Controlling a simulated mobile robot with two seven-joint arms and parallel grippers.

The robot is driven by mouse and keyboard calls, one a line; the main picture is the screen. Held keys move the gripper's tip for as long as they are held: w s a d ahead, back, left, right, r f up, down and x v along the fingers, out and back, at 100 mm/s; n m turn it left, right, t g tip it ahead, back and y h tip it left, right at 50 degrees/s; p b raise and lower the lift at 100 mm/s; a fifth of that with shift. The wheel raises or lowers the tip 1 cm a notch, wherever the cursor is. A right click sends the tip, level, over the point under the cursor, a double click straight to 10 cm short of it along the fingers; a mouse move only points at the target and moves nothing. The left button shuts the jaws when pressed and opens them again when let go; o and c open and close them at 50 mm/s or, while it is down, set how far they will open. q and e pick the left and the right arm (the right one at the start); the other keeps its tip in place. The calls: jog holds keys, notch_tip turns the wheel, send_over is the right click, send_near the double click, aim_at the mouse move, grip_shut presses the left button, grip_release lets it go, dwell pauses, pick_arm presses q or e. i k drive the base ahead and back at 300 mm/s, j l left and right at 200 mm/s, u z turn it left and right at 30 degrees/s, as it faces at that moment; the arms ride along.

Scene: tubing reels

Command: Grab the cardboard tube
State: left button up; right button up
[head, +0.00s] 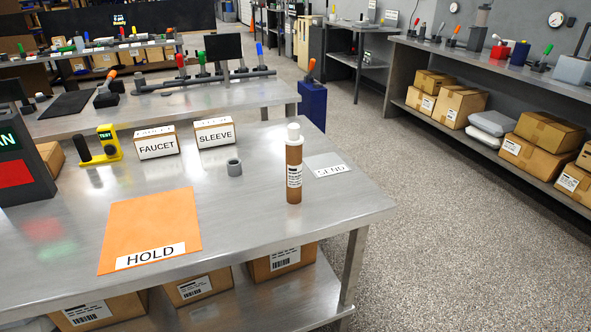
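The cardboard tube (294,170) stands upright on the metal table near its right end. It is brown, with a white cap on top and a white barcode label on its side. Nothing touches it. Neither of my grippers shows in the head view.
The metal table (235,225) holds an orange HOLD mat (150,222), a grey SEND plate (323,161), a small grey ring (234,167), FAUCET (157,143) and SLEEVE (214,132) boxes, and a yellow tester (109,144). The floor (450,240) to the right is clear.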

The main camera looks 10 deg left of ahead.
aim_at(293, 154)
jog(key=i+l+u, duration=0.1)
jog(key=u, duration=0.7)
jog(key=i+l+u, duration=0.1)
jog(key=l+u, duration=0.45)
jog(key=l, duration=0.2)
jog(key=l+u, duration=0.4)
jog(key=l, duration=1.1)
